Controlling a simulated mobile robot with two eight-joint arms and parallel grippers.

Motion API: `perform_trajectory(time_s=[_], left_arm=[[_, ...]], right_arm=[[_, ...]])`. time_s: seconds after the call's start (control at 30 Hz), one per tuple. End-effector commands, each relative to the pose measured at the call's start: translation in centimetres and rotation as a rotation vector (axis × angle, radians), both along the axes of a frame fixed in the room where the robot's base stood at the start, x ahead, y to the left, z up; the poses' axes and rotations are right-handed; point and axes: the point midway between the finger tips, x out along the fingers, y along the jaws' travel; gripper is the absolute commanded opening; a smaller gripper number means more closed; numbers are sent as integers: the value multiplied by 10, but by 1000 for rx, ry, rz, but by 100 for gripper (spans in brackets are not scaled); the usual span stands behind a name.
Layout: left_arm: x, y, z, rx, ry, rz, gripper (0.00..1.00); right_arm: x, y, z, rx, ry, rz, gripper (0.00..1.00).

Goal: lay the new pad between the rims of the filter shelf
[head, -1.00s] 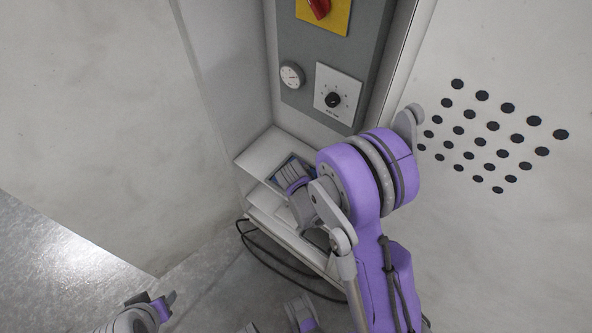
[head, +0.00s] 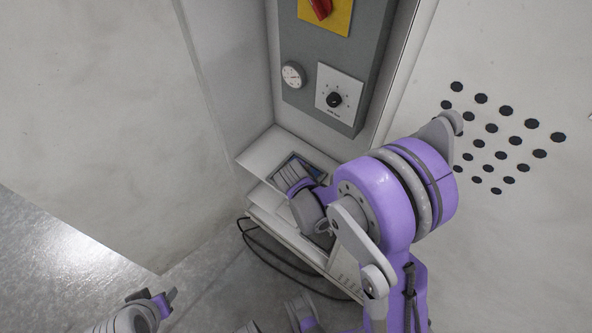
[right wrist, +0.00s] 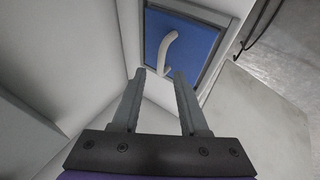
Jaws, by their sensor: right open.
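In the right wrist view a blue pad (right wrist: 198,45) with a pale curved grip on top lies flat inside the grey rims of the filter shelf (right wrist: 232,40). The pad's near edge is partly behind my finger. My right gripper (right wrist: 159,78) is open and empty, its fingertips just short of the pale grip's near end. In the head view my right gripper (head: 293,173) is over the shelf in the cabinet and hides most of the pad. My left gripper (head: 165,298) is at the bottom left, well away from the shelf; its jaw opening is unclear.
The grey control panel (head: 320,80) with a red switch, gauge and dial stands above the shelf. Cabinet walls enclose the shelf closely. A black cable (head: 265,255) loops on the floor. Open floor (head: 70,260) lies at the lower left.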

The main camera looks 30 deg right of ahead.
Motion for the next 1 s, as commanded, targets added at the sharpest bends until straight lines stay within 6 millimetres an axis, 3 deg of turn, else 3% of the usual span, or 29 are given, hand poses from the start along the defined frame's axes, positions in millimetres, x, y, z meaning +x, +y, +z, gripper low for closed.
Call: perform_trajectory(time_s=[0.2, 0.57, 0.67, 1.0], left_arm=[[1, 0, 8, 0, -3, 0, 50], [2, 0, 13, 0, -4, 0, 50], [2, 0, 13, 0, -4, 0, 50], [2, 0, 12, 0, -4, 0, 50]], right_arm=[[-22, 14, 35, 0, -1, 1, 44], [-42, 24, 61, 25, -1, -16, 44], [-59, 30, 75, 88, -1, -54, 44], [-158, 67, 121, 417, 9, -264, 44]])
